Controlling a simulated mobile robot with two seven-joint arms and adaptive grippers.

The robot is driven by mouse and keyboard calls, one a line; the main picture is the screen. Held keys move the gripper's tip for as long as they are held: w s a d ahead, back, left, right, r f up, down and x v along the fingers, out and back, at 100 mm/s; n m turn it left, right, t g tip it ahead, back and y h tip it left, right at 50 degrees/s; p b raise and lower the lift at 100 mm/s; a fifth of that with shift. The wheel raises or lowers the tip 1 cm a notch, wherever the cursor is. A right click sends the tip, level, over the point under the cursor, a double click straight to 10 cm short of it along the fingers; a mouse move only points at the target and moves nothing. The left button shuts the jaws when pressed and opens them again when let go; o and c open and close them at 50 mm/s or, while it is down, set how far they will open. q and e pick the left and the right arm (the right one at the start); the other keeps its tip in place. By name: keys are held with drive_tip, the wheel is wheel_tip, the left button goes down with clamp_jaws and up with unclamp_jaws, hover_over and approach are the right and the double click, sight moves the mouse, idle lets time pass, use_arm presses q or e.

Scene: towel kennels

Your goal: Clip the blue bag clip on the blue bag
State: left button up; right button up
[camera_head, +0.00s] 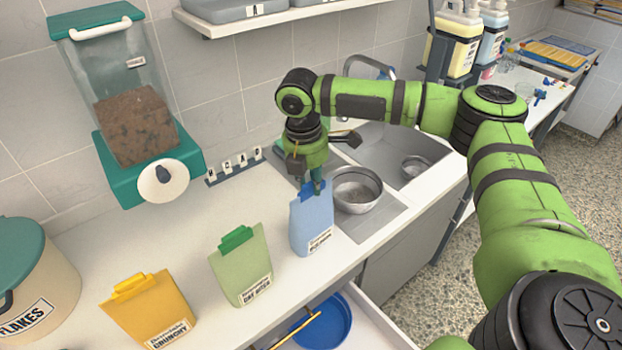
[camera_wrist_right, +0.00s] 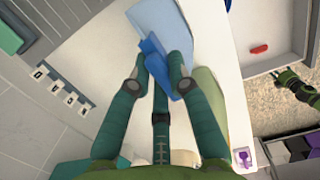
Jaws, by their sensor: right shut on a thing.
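The blue bag (camera_head: 311,226) stands on the counter at the sink's left edge. My right gripper (camera_head: 318,184) points down at the bag's top edge. I cannot tell whether the clip grips the bag's edge. A green arm end (camera_wrist_right: 290,78), likely my left gripper, shows at the right; its fingers are unclear.
A green bag (camera_head: 243,268) and a yellow bag (camera_head: 152,310), both with clips, stand to the left. A metal bowl (camera_head: 357,190) is close right of the blue bag. An open drawer with a blue bowl (camera_head: 326,325) is below. A dispenser (camera_head: 135,120) stands behind.

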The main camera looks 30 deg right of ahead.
drive_tip(key=shift+p, duration=0.35)
drive_tip(key=shift+f, duration=0.1)
idle(0.4)
drive_tip(key=o, duration=1.4)
drive_tip(key=shift+c, duration=0.2)
drive_tip(key=shift+r+p, duration=2.55)
drive_tip(key=shift+p, duration=0.75)
